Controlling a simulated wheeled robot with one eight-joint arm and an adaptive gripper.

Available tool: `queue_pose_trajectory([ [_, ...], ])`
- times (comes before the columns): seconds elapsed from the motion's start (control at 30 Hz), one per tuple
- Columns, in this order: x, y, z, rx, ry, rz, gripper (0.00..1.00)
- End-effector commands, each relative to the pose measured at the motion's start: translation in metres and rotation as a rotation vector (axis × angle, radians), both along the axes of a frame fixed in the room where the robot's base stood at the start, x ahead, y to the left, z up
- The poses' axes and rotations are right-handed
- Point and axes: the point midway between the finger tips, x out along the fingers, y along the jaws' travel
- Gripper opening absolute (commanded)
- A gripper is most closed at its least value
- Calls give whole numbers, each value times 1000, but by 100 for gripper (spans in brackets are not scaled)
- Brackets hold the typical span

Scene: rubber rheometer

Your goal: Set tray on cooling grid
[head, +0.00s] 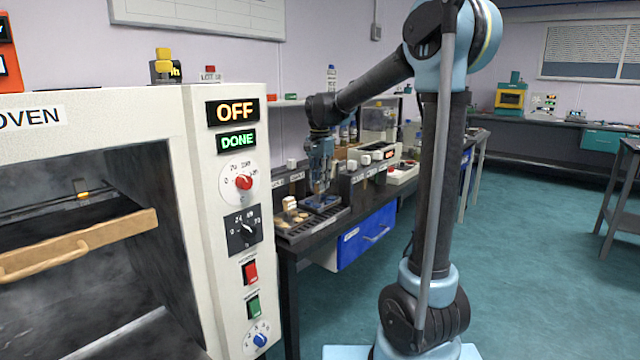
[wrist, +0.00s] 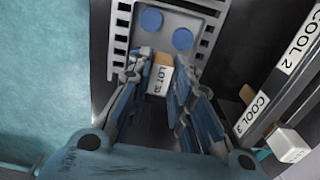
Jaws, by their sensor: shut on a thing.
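The tray (wrist: 158,18) is grey with two blue discs on it and a block marked LOT at its near end. My gripper (wrist: 158,68) is shut on this block in the wrist view. In the head view my gripper (head: 320,188) points down over the bench, with the tray (head: 322,204) under it. The cooling grid (head: 303,233) is a dark slotted rack on the bench; its slotted edge seems to show beside the tray in the wrist view (wrist: 121,30). The tray is over the grid's right part. I cannot tell whether it touches the grid.
Tan pieces (head: 285,218) and a pale block (head: 289,203) lie on the grid left of the tray. Labels COOL 2 (wrist: 299,40) and COOL 3 (wrist: 251,115) run beside it. The oven (head: 190,130) stands open at left, showing OFF and DONE. A blue drawer (head: 367,238) is under the bench.

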Motion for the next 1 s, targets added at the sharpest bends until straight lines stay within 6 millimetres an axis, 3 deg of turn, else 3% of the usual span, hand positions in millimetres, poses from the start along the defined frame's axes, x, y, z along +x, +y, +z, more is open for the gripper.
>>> queue_pose_trajectory([
  [0.37, 0, 0, -11, 0, 0, 0, 0],
  [0.4, 0, 0, -11, 0, 0, 0, 22],
  [0.5, 0, 0, -11, 0, 0, 0, 43],
  [0.83, 0, 0, -11, 0, 0, 1, 43],
  [1.0, 0, 0, 0, 0, 0, 1, 43],
])
